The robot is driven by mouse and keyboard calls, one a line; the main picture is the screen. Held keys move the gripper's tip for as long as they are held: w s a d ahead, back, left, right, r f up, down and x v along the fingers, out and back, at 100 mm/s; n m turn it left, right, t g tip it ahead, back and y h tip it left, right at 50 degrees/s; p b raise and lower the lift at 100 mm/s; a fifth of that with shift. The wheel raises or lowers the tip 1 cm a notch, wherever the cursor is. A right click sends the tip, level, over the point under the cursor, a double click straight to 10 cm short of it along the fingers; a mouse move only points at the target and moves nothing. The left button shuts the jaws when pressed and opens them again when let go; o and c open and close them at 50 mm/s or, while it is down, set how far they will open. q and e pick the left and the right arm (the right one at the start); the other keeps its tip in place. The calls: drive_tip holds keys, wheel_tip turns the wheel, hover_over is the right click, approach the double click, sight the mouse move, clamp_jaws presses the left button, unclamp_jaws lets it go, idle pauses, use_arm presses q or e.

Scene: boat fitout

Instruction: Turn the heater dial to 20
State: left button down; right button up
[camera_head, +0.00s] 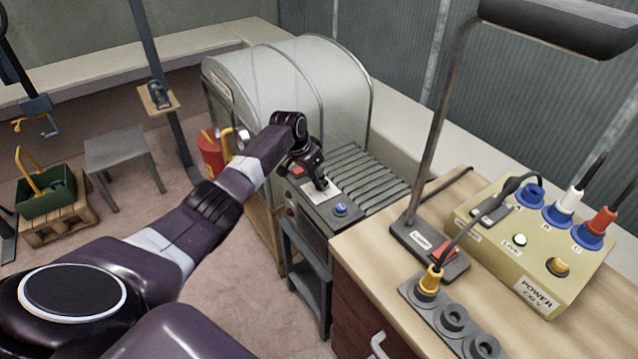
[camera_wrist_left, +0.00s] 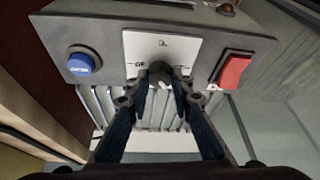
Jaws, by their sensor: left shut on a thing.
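The heater's grey control panel (camera_head: 327,207) sits at the front end of a slatted bed, beside a curved grey hood. In the left wrist view the panel (camera_wrist_left: 105,45) carries a white dial plate (camera_wrist_left: 190,45) with a dark round dial (camera_wrist_left: 158,68) on it. My left gripper (camera_head: 320,182) reaches down onto the panel. In the left wrist view its fingertips (camera_wrist_left: 160,82) are closed around the dial. The fingers cover part of the dial and scale, so I cannot read the setting. My right gripper is in neither view.
On the panel, a blue button (camera_wrist_left: 81,63) and a red switch (camera_wrist_left: 234,71) flank the dial. A wooden workbench (camera_head: 385,240) with a lamp (camera_head: 430,245) and a power box (camera_head: 535,250) stands at the right. A grey stool (camera_head: 115,143) stands on the floor at left.

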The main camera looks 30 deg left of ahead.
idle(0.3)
use_arm(q)
drive_tip(key=c, duration=1.7)
unclamp_jaws()
drive_tip(key=shift+r, duration=0.1)
drive_tip(key=shift+r, duration=0.2)
drive_tip(key=v, duration=1.1)
drive_tip(key=shift+s+a+r, duration=0.15)
